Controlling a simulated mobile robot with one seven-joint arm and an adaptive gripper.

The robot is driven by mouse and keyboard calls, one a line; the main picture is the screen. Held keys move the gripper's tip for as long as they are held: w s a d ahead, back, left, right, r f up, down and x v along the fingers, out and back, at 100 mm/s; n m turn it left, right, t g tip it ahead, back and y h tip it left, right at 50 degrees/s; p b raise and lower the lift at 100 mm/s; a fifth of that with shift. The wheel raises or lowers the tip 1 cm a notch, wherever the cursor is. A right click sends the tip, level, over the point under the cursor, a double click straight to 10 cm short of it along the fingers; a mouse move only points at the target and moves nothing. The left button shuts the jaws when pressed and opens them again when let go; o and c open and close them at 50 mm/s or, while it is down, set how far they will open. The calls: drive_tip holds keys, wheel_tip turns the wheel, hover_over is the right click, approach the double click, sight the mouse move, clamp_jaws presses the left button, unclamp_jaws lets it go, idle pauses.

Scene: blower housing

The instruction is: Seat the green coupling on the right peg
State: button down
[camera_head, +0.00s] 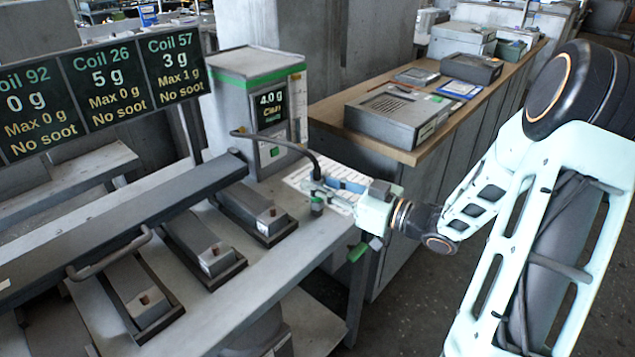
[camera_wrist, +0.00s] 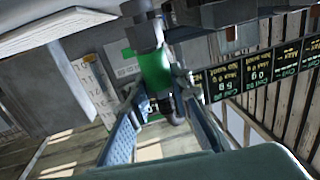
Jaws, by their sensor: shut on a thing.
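The green coupling (camera_wrist: 153,68) is a short green cylinder with a grey end piece, on the end of a black hose. In the head view it is small, a dark stub with some green (camera_head: 317,201). My gripper (camera_head: 318,178) is shut on it, with blue fingers on either side. The held coupling appears to the right of the right-hand block (camera_head: 250,208), near the bench's right side. A small peg (camera_head: 268,212) shows on top of that block. Coupling and peg look apart in the head view. The exact height of the coupling cannot be told.
A grey box with a green band and a screen (camera_head: 245,85) stands behind; the black hose (camera_head: 290,147) runs from it. Two more blocks (camera_head: 208,252) (camera_head: 140,296) lie left, near a long dark bar (camera_head: 120,235) with a handle. A sign (camera_head: 100,92) hangs left.

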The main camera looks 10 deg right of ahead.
drive_tip(key=shift+f, duration=0.25)
drive_tip(key=c, duration=1.7)
unclamp_jaws()
drive_tip(key=shift+o, duration=0.2)
drive_tip(key=shift+s+d, duration=0.1)
drive_tip(key=v, duration=1.1)
drive_tip(key=shift+s+d, duration=0.25)
drive_tip(key=shift+d, duration=0.05)
